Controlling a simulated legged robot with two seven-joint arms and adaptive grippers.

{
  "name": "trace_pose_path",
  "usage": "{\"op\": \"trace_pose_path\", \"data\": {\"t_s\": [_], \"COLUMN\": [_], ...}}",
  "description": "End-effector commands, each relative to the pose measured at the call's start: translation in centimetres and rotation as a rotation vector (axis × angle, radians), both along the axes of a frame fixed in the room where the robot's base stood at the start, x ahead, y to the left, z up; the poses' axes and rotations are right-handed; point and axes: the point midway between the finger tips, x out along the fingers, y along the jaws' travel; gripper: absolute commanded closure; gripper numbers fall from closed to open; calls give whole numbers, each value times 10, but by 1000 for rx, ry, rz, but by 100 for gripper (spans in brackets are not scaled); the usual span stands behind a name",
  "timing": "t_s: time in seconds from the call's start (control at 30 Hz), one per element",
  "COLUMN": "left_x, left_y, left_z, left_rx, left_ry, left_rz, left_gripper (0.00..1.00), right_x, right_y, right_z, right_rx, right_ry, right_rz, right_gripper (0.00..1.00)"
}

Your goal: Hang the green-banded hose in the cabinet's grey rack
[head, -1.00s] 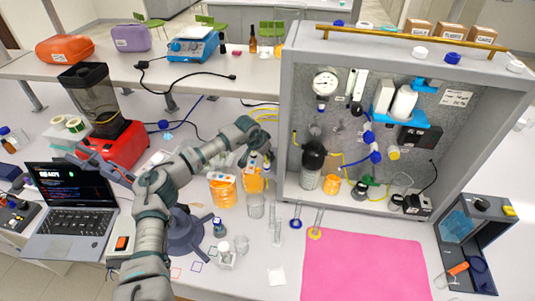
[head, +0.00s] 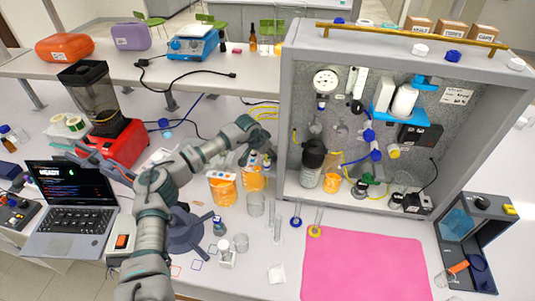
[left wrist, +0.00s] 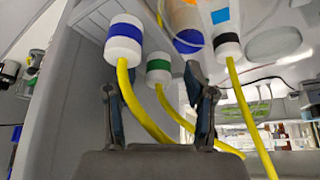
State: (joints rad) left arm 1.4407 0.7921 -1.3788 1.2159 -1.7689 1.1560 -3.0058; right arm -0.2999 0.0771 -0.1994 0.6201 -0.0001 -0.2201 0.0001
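In the left wrist view the green-banded hose has a white end with a green band (left wrist: 158,70) and a yellow tube running down to the right. My left gripper (left wrist: 158,100) is open, its two dark fingers apart, with the green-banded end ahead between them. I cannot tell whether either finger touches its tube. In the head view my left gripper (head: 250,155) is beside the left outer wall of the grey cabinet (head: 287,110), partly hidden by my arm. I cannot pick out the grey rack with certainty. My right gripper is not in view.
A blue-banded hose (left wrist: 123,40) and a black-banded hose (left wrist: 228,48) flank the green one closely. The pink mat (head: 362,265) in front of the cabinet is clear.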

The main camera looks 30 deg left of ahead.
Motion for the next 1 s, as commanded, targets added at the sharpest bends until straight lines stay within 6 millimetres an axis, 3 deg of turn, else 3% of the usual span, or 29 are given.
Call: {"op": "trace_pose_path", "data": {"t_s": [0.27,0.7,1.0], "left_x": [-6,-45,-52], "left_y": [2,14,15], "left_z": [14,92,105], "left_rx": [0,-2,-1], "left_ry": [-2,-1,1], "left_rz": [-1,0,0], "left_gripper": [46,46,46], "right_x": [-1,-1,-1], "right_y": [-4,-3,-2], "right_z": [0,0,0], "right_rx": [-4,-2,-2], "right_ry": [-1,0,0], "right_rz": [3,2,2], "right_gripper": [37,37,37]}}
